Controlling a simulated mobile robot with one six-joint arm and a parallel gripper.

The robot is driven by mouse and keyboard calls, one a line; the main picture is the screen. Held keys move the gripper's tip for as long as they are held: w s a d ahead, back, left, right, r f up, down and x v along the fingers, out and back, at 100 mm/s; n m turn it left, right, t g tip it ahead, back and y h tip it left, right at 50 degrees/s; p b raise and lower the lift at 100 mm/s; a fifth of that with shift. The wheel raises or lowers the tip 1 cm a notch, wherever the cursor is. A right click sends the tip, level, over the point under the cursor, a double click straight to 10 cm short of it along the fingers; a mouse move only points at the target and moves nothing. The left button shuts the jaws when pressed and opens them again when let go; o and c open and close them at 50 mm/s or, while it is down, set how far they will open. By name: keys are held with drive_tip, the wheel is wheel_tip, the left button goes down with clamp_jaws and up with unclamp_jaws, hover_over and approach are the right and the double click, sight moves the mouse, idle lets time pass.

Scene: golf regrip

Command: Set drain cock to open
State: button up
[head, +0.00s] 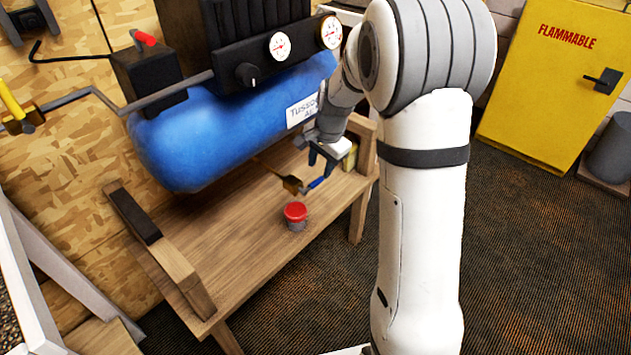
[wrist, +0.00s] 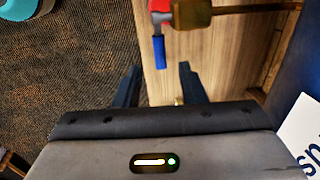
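The drain cock has a brass body (head: 292,184) on a thin pipe below the blue tank, and a blue lever (head: 317,182) sticking out to the right. In the wrist view the brass body (wrist: 192,14) is at the top and the blue lever (wrist: 159,52) points down toward my gripper. My gripper (head: 321,165) is just above and right of the lever in the head view. Its two fingers (wrist: 158,84) are apart with nothing held between them. The lever's end shows in line with the gap, beyond the fingertips. Contact is not visible.
The blue tank (head: 205,130) with gauges and a black switch box lies behind. A yellow flammable cabinet (head: 550,85) stands at right. The bench front is mostly clear.

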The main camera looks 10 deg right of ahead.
sight(316, 181)
drive_tip(key=f, duration=0.1)
drive_tip(key=f+b, duration=0.1)
drive_tip(key=f, duration=0.3)
drive_tip(key=shift+w+a+f, duration=0.2)
drive_tip(key=shift+w+a, duration=0.15)
drive_tip(key=shift+w, duration=0.05)
drive_tip(key=shift+c, duration=0.6)
clamp_jaws()
